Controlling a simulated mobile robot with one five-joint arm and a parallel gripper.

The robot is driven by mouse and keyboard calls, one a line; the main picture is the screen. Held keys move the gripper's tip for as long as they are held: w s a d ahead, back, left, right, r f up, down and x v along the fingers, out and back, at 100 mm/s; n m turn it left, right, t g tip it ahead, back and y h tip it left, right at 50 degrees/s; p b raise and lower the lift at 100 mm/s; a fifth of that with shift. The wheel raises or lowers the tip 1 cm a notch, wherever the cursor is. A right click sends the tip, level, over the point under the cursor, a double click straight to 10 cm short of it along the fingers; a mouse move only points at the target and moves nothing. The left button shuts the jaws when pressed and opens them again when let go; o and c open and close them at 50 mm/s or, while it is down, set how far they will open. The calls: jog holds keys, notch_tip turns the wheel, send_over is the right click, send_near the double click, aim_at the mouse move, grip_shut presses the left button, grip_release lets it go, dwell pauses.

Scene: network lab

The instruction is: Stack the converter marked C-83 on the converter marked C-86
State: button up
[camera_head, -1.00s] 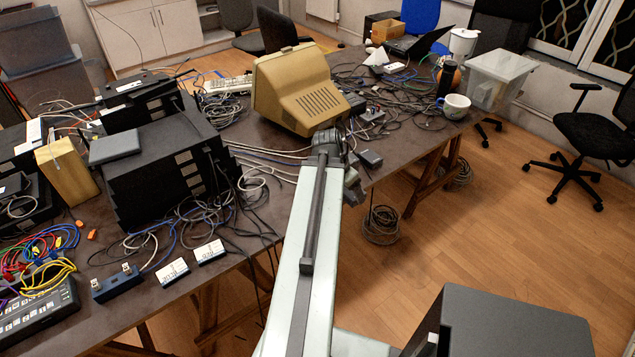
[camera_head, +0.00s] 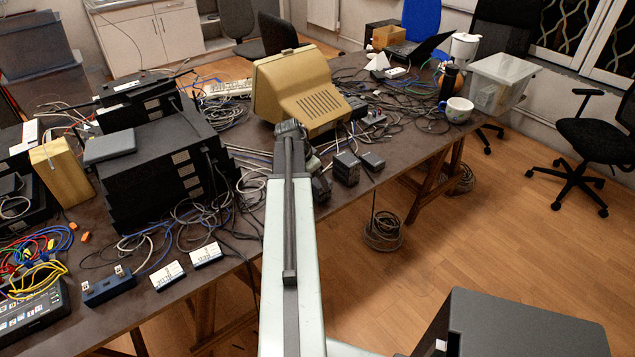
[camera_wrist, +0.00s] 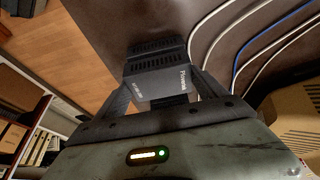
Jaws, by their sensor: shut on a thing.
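In the head view my arm hides most of the gripper, above the table near the beige monitor. Two small dark boxes, a left one (camera_head: 346,168) and a right one (camera_head: 372,161), stand side by side on the table right of my gripper. I cannot read C-83 or C-86 on any box.
The beige monitor (camera_head: 300,92) stands just behind my gripper. Loose cables lie around it and across the table (camera_head: 400,158). Black equipment (camera_head: 165,165) fills the left.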

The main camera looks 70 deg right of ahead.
jog(key=shift+f, duration=0.4)
jog(key=o, duration=1.6)
jog(key=shift+a+r+p, duration=0.1)
jog(key=shift+r+p, duration=0.35)
jog(key=shift+p, duration=0.1)
jog(key=p+v, duration=1)
jog(key=v, duration=0.1)
jog(key=shift+w+a+r, duration=0.15)
